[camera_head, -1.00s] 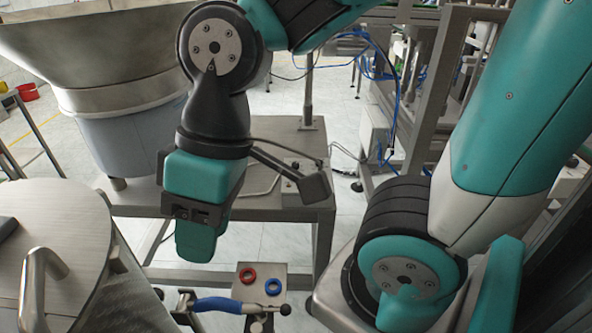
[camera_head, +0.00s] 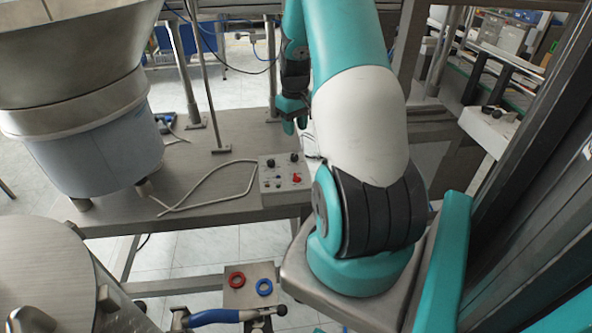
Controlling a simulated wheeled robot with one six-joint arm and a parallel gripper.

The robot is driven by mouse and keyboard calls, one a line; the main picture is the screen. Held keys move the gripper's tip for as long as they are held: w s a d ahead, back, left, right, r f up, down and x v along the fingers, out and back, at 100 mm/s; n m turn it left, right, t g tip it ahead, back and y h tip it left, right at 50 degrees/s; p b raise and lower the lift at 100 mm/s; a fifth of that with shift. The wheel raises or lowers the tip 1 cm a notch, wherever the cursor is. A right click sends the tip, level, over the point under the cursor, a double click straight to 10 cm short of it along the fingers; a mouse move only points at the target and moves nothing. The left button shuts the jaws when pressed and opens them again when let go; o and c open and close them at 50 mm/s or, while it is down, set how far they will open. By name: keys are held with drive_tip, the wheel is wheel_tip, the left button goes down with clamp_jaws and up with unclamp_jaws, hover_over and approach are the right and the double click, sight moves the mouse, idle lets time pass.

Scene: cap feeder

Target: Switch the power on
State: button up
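A small grey control box (camera_head: 270,186) sits on the metal table, right of the feeder bowl. Its face has several black knobs and a red switch (camera_head: 296,178) at the lower right. Which way the switch is set is too small to tell.
The feeder bowl (camera_head: 75,85) stands on the table (camera_head: 215,150) at left. A grey cable (camera_head: 205,198) runs to the box. A plate with a red ring (camera_head: 237,280) and a blue ring (camera_head: 264,287) is in front. Metal posts rise behind.

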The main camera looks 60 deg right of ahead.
sight(296, 174)
wheel_tip(296, 174, down, 17)
drive_tip(key=p, duration=0.2)
drive_tip(key=shift+s+d+f+p, duration=0.1)
drive_tip(key=shift+f+p, duration=0.05)
drive_tip(key=shift+p, duration=0.25)
clamp_jaws()
